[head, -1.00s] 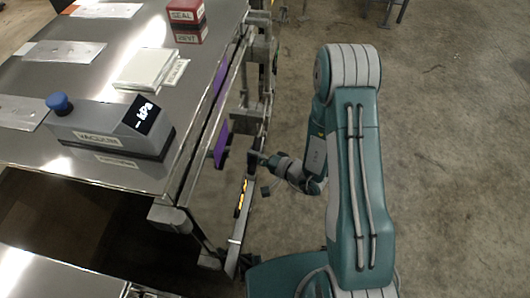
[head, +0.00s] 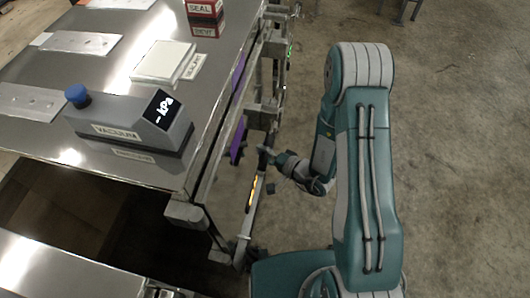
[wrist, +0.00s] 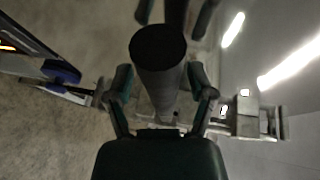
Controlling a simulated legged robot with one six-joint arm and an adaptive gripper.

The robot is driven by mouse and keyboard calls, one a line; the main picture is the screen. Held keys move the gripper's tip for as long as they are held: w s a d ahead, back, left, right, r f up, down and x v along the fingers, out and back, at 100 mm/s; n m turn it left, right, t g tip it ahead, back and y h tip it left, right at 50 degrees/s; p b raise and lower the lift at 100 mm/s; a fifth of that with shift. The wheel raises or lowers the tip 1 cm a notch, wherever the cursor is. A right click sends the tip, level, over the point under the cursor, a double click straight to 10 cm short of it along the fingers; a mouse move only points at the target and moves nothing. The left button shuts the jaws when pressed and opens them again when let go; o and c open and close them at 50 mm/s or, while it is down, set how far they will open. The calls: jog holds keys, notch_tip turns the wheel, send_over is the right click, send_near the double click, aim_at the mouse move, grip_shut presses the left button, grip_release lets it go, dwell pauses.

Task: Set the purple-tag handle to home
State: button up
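Purple tags (head: 238,139) show on the side of the trailer bench in the head view, one near and one farther along. My gripper (head: 268,157) is low beside that side, close to the nearer purple tag. In the wrist view a dark round-ended cylinder, seemingly the handle (wrist: 160,75), points towards the camera. It lies between the two fingers of my gripper (wrist: 161,92), which stand apart with gaps on both sides. I cannot tell whether either finger touches it.
The bench top (head: 100,70) carries a grey vacuum gauge box (head: 130,125) with a blue knob, red boxes (head: 205,15), a pale block (head: 163,62) and flat plates. A rail with an orange strip (head: 254,192) stands under my gripper.

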jog(key=shift+d, duration=0.15)
jog(key=shift+s+d+r, duration=0.15)
jog(key=shift+s+d, duration=0.05)
jog(key=shift+d, duration=0.25)
jog(key=v, duration=1.1)
jog(key=shift+a, duration=0.15)
jog(key=s+a+r+n+g+h, duration=0.1)
jog(key=s+a+r+n+g, duration=0.1)
jog(key=s+r+n+g, duration=0.4)
jog(key=s+a+r+n+g+h, duration=0.15)
jog(key=r+g, duration=0.25)
jog(key=r, duration=0.4)
jog(key=s+d+r+t+h, duration=0.2)
jog(key=d+r+t+h, duration=0.1)
jog(key=r, duration=0.4)
jog(key=s+d+r+m+t+h, duration=0.1)
jog(key=s+d+r+t+h, duration=0.1)
jog(key=d+r+h, duration=0.4)
jog(key=shift+s+r+t+h, duration=0.25)
jog(key=shift+r+t+h, duration=0.4)
jog(key=shift+r+t, duration=0.05)
